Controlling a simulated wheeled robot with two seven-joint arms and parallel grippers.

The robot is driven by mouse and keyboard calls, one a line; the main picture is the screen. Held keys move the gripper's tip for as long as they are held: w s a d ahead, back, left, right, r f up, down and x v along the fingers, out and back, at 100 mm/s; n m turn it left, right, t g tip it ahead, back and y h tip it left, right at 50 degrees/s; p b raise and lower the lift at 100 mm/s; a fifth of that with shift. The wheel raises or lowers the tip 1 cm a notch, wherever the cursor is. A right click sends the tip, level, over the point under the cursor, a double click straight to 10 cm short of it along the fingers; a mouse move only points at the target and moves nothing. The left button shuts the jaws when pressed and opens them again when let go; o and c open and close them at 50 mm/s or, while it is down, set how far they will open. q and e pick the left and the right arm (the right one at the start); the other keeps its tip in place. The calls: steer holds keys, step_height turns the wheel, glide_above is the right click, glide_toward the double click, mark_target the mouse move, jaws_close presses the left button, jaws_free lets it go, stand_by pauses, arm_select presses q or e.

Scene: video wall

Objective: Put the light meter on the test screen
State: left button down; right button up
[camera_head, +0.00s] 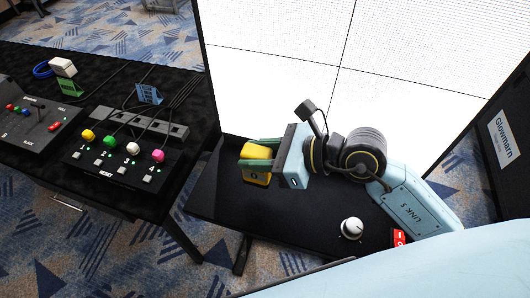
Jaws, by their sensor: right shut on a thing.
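The light meter (258,153) is a small yellow block with a dark mark on its near face. My right gripper (255,162) comes in from the right and is shut on it, with green fingers on either side. The gripper holds it over the black table in front of the screen; I cannot tell whether it touches the tabletop. The test screen (400,60) is a large, bright white wall with thin dark seams, behind my right gripper. The meter appears apart from the screen. My left gripper is not in view.
At left, another table bears a panel with coloured knobs (133,148), a second control panel (40,118) and cables. A dark panel marked Glowmarn (504,140) stands at right.

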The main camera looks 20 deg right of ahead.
steer(key=w+d+f, duration=0.1)
steer(key=f, duration=0.1)
steer(key=w+d+f, duration=0.1)
steer(key=f, duration=0.1)
steer(key=w+f, duration=0.2)
steer(key=shift+w+d+f, duration=0.1)
steer(key=shift+d+f, duration=0.25)
steer(key=shift+d, duration=0.05)
steer(key=shift+w+d+f, duration=0.1)
steer(key=shift+w, duration=0.05)
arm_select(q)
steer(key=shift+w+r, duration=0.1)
arm_select(e)
steer(key=shift+f, duration=0.15)
steer(key=o, duration=1)
steer(key=shift+o, duration=0.2)
